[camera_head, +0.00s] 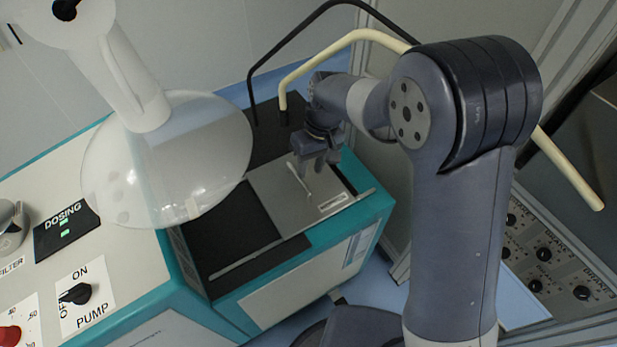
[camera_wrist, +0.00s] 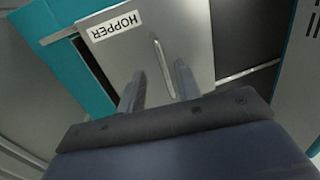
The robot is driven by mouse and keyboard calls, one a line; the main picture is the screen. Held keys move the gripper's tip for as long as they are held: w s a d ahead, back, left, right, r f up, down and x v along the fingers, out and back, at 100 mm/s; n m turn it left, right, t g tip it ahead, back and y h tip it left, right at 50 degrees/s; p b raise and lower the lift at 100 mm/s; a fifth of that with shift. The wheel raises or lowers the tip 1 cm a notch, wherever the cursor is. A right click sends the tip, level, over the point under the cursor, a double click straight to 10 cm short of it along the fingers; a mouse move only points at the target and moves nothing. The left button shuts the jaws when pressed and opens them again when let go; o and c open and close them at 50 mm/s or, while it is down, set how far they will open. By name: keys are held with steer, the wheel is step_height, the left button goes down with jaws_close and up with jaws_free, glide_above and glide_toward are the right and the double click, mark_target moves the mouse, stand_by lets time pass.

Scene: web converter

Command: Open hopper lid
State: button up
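The hopper lid (camera_wrist: 135,62) is a flat grey metal plate with a white "HOPPER" label and a slim bar handle (camera_wrist: 163,66). In the head view the lid (camera_head: 270,193) lies flat on top of the teal machine, and its handle (camera_head: 299,181) runs across it. My gripper (camera_wrist: 160,78) is open, with one finger on each side of the handle's near end in the wrist view. In the head view my gripper (camera_head: 314,172) points down above the lid's far part. I cannot tell whether the fingers touch the lid.
A clear funnel-like cover (camera_head: 165,170) stands left of the lid. Black and cream hoses (camera_head: 345,38) arch behind it. A panel with a pump switch (camera_head: 75,293) and a dosing display (camera_head: 67,230) is at the left. A knob panel (camera_head: 545,255) is at the right.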

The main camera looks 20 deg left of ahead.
mark_target(305, 186)
steer(key=f, duration=0.5)
steer(key=shift+s+a, duration=0.3)
steer(key=shift+s, duration=0.05)
jaws_close()
